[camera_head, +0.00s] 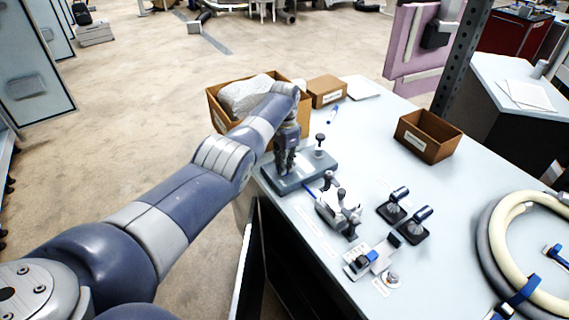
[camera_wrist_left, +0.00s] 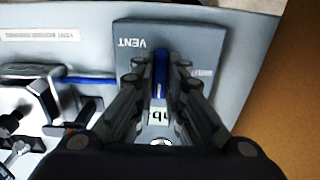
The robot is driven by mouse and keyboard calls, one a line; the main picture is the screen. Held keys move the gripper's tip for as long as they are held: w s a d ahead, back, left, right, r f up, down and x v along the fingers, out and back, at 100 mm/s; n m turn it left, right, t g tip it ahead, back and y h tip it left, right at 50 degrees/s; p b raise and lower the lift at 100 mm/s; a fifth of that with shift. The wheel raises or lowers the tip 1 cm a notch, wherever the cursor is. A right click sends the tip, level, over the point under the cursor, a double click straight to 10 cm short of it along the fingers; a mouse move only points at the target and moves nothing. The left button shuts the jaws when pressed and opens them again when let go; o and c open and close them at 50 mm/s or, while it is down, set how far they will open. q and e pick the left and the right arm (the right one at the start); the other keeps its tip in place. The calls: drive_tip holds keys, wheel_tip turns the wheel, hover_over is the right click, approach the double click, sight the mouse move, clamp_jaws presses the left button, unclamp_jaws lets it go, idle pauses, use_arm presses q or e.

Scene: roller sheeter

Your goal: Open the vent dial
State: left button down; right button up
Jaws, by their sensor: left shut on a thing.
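The vent unit is a flat grey base (camera_head: 318,168) on the near left edge of the table. In the left wrist view its plate (camera_wrist_left: 190,30) carries the word VENT, which appears upside down. My left gripper (camera_head: 286,168) points down onto this unit. In the wrist view its two fingers (camera_wrist_left: 162,66) close around a narrow blue part (camera_wrist_left: 160,78), which I take for the vent dial. The fingers hide most of the dial, so its setting cannot be read. A white label with dark marks (camera_wrist_left: 159,118) shows between the fingers. My right gripper is not in view.
A black-knobbed post (camera_head: 320,139) stands right beside the gripper. A white valve block with black knobs (camera_head: 339,210) and two black-and-blue levers (camera_head: 405,214) stand nearer. Cardboard boxes (camera_head: 325,91) lie behind, an open box (camera_head: 428,136) and coiled hoses (camera_head: 487,250) to the right.

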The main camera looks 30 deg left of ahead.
use_arm(q)
drive_tip(key=c, duration=1.6)
unclamp_jaws()
drive_tip(key=shift+w+r, duration=0.1)
drive_tip(key=shift+r, duration=0.05)
drive_tip(key=shift+c, duration=0.2)
wheel_tip(320, 180, up, 12)
